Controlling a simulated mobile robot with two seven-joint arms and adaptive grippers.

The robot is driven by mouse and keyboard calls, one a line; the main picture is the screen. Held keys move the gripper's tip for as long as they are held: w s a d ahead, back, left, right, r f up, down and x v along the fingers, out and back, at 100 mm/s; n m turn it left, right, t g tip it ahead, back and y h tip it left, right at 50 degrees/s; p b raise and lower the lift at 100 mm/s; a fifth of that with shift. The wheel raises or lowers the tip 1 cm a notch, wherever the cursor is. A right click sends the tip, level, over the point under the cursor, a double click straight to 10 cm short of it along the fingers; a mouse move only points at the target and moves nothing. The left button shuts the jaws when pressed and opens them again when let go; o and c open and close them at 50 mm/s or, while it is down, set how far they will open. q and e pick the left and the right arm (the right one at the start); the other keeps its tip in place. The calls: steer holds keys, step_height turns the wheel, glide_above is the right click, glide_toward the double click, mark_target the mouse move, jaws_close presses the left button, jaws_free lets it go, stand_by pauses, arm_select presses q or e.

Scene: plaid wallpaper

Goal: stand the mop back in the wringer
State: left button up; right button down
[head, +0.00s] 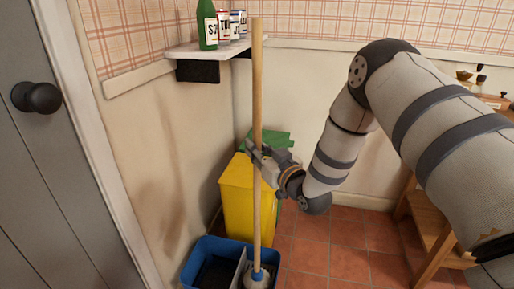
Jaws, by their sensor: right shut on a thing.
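The mop has a long pale wooden handle (257,110) that stands almost upright in the head view. My left gripper is out of view.
A yellow bin (240,200) with a green lid (268,142) stands behind the handle. A wall shelf (215,48) holds a green bottle (207,25) and cans. A grey door (50,160) is at left, a wooden stand (428,225) at right. Tiled floor (330,245) between is clear.

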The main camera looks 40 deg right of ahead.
steer(key=shift+f, duration=0.25)
stand_by(1.1)
steer(key=c, duration=1.4)
jaws_free()
steer(key=shift+f, duration=0.1)
